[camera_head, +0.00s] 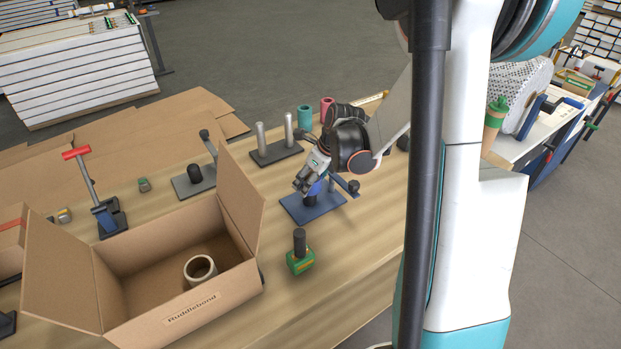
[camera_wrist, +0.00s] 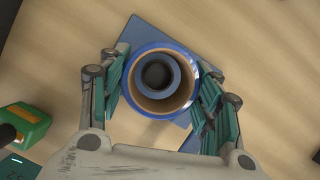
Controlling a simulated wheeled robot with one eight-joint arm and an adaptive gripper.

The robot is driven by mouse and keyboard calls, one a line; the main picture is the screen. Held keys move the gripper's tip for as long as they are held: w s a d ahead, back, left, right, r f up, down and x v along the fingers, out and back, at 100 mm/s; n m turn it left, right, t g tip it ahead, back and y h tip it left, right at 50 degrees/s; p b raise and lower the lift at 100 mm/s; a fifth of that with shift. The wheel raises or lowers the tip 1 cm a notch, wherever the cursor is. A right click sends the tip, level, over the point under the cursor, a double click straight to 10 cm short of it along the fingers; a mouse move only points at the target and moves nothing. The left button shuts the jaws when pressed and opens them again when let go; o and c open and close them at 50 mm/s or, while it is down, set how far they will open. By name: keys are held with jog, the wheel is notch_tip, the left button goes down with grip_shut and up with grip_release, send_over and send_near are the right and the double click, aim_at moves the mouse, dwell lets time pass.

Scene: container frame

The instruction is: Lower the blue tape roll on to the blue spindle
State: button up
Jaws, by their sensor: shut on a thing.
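My gripper (camera_head: 309,181) is shut on the blue tape roll (camera_head: 317,187), above the blue spindle base plate (camera_head: 326,203). In the wrist view the fingers (camera_wrist: 161,90) grip the roll's outer rim (camera_wrist: 139,49) from both sides. The roll has a brown core. The spindle's dark round top (camera_wrist: 158,73) shows through the core's opening, slightly above its centre in the picture. The blue plate (camera_wrist: 192,38) shows behind the roll. In the head view a dark post (camera_head: 311,199) shows below the gripper. How far the roll sits down the spindle cannot be told.
An open cardboard box (camera_head: 215,305) with a pale roll (camera_head: 200,269) inside stands at the left front. A green tool with a black handle (camera_head: 300,258) stands near the plate. A two-post stand (camera_head: 276,152) and a grey-plate stand (camera_head: 194,181) are behind. Bare wood lies right of the green tool.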

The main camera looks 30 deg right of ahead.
jog(key=shift+f+b, duration=1.85)
jog(key=shift+f, duration=0.6)
jog(key=o, duration=1.1)
jog(key=shift+o, duration=0.2)
jog(key=shift+r, duration=0.1)
jog(key=v, duration=1.2)
